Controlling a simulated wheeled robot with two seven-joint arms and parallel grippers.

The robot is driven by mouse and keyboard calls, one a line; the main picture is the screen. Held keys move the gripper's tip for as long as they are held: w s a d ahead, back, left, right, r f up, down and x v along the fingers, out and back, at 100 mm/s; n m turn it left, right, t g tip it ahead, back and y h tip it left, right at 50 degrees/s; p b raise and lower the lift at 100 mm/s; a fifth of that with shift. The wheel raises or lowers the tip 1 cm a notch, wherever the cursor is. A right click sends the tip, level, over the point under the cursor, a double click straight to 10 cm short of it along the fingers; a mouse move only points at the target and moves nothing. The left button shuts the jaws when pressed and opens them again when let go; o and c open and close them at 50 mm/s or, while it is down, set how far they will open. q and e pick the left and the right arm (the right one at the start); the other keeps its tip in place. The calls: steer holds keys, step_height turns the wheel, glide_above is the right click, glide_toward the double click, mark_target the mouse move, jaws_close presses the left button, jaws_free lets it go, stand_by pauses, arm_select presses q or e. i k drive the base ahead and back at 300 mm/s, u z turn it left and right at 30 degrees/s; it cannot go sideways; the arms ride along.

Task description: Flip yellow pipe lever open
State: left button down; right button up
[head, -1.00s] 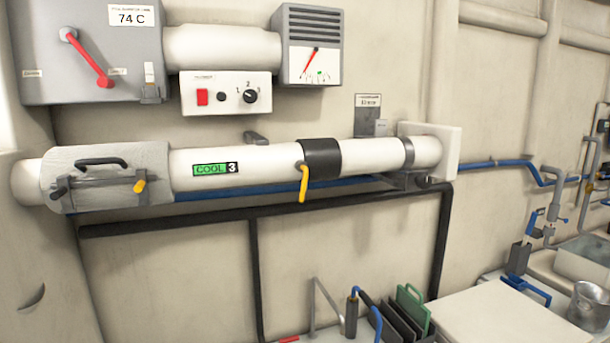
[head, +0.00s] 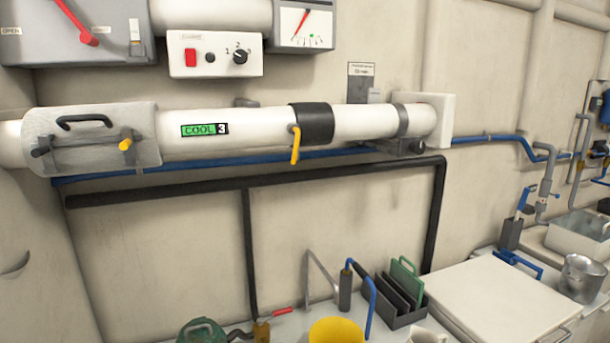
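A yellow lever (head: 295,146) hangs down from the left edge of a black collar (head: 312,124) on the white horizontal pipe (head: 262,132). A green "COOL 3" label (head: 204,130) is on the pipe to its left. A second, smaller yellow handle (head: 126,144) is on the latch bar of the grey pipe cover (head: 95,140) at the left. Neither of my grippers shows in the head view.
A grey box with a red lever (head: 75,22), a switch panel (head: 215,54) and a gauge (head: 301,25) are above the pipe. A black rail (head: 210,189) runs below it. A counter below holds a yellow container (head: 336,330), a dark rack (head: 396,304) and a white lid (head: 500,305).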

mark_target(292, 128)
steer(key=z, duration=0.5)
steer(key=k, duration=0.7)
steer(key=z, duration=1.1)
steer(key=k, duration=0.7)
steer(key=z, duration=0.5)
steer(key=i, duration=1.05)
steer(key=u, duration=1.15)
steer(key=i, duration=1.05)
steer(key=u, duration=1.25)
